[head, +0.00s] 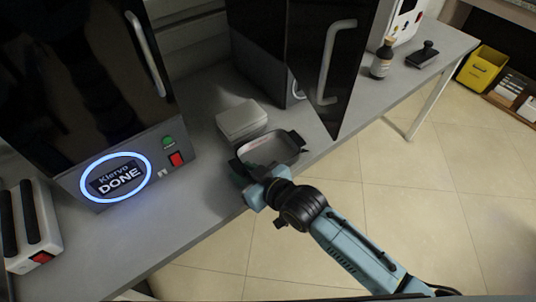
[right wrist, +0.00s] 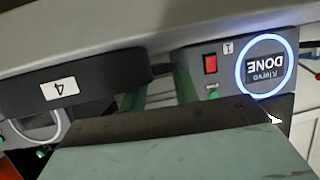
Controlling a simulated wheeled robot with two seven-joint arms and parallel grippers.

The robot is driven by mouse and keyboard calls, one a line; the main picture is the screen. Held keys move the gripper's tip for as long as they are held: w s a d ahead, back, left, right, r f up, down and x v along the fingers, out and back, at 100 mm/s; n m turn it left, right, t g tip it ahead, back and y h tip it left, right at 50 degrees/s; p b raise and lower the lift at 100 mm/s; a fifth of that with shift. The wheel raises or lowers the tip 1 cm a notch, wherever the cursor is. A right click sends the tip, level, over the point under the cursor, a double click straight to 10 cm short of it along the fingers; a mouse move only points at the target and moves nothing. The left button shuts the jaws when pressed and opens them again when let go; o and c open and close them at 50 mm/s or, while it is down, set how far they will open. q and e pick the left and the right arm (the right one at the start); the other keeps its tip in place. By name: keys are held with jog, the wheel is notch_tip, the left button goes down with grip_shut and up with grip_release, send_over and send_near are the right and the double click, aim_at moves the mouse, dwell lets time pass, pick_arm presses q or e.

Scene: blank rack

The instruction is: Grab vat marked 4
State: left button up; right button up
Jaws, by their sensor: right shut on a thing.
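The vat is a shallow grey metal pan with dark end handles; its bare inside (head: 275,150) shows in the head view, at the front edge of the grey bench. In the right wrist view its dark side carries a white label with a 4 (right wrist: 60,88). My right gripper (head: 256,177) is shut on the vat at its near side. In the right wrist view its green fingers (right wrist: 160,90) reach to the dark side; the exact contact is partly hidden. I cannot tell whether the vat rests on the bench. My left gripper is not in view.
A stack of pale trays (head: 241,119) sits just behind the vat. A dark machine with a lit DONE ring (head: 116,177) stands left; another machine's dark door (head: 325,65) hangs open at right. Floor before the bench is clear.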

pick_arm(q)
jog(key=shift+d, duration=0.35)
pick_arm(e)
grip_shut()
